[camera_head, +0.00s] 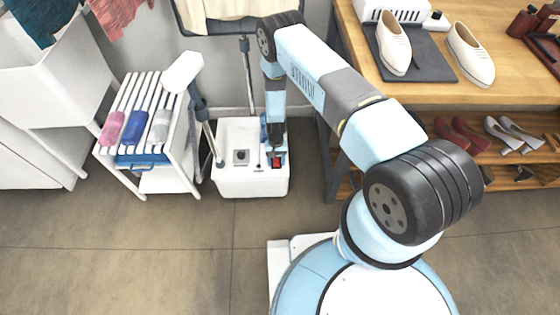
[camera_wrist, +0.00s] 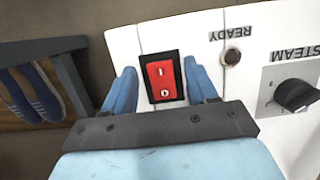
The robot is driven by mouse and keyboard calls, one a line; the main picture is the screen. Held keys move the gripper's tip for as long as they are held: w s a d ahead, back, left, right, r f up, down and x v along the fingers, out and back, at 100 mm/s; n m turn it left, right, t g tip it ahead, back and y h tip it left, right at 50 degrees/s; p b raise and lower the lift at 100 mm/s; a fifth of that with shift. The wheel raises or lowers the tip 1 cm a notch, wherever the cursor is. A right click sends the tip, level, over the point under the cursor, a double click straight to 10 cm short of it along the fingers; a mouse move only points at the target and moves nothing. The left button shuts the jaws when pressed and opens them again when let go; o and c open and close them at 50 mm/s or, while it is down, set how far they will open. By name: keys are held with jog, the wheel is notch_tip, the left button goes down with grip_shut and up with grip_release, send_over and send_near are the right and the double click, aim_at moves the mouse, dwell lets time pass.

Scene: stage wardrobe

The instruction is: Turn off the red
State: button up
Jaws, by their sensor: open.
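The red rocker switch (camera_wrist: 162,80) sits in a black frame on the white steamer box (camera_wrist: 180,33). It is marked I at the picture's upper end and O at the lower end; I cannot tell which end is pressed in. In the head view the red switch (camera_head: 279,161) shows small beside my gripper (camera_head: 274,157), which points down over the right of the box (camera_head: 252,186). In the wrist view my gripper (camera_wrist: 163,76) is open and empty, with one blue finger on each side of the switch. Contact with the panel cannot be told.
A dark READY lamp (camera_wrist: 232,57) and a black STEAM knob (camera_wrist: 297,95) are beside the switch. The steamer's pole (camera_head: 247,75) rises behind. A white cart (camera_head: 150,180) stands left; a wooden shoe table (camera_head: 430,94) stands close on the right. Floor in front is clear.

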aim_at(276, 158)
jog(key=v, duration=1.3)
jog(key=shift+r, duration=0.3)
jog(key=shift+w, duration=0.1)
